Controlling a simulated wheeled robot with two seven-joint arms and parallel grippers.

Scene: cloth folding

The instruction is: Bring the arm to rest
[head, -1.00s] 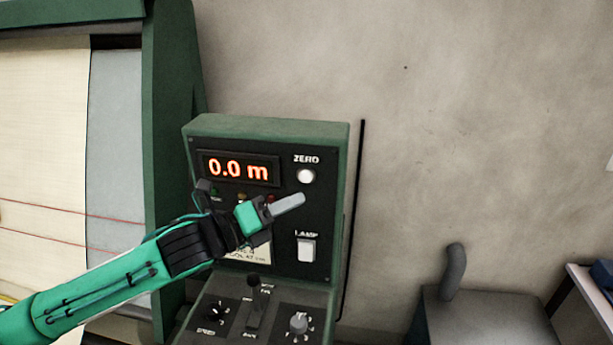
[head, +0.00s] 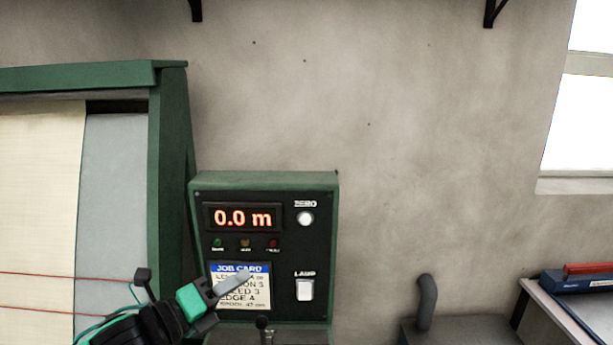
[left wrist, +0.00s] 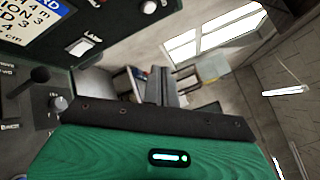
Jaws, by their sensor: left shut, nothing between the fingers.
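My left gripper (head: 228,292) is shut and empty. It is in front of the lower part of the green control panel (head: 265,181) in the head view and covers part of the job card (head: 240,276). The display (head: 242,217) reads 0.0 m. The round white ZERO button (head: 305,218) is above and right of the gripper, and the white LAMP switch (head: 304,290) is to its right. In the left wrist view, the gripper's shut fingers (left wrist: 160,88) point away from the panel's face, which shows at the upper left. My right gripper is not in view.
A green-framed machine (head: 170,160) with pale cloth (head: 40,190) stands at the left. A grey bent pipe (head: 425,300) and a bench (head: 570,310) with a blue and red item are at the right. The wall between the panel and the window (head: 580,120) is clear.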

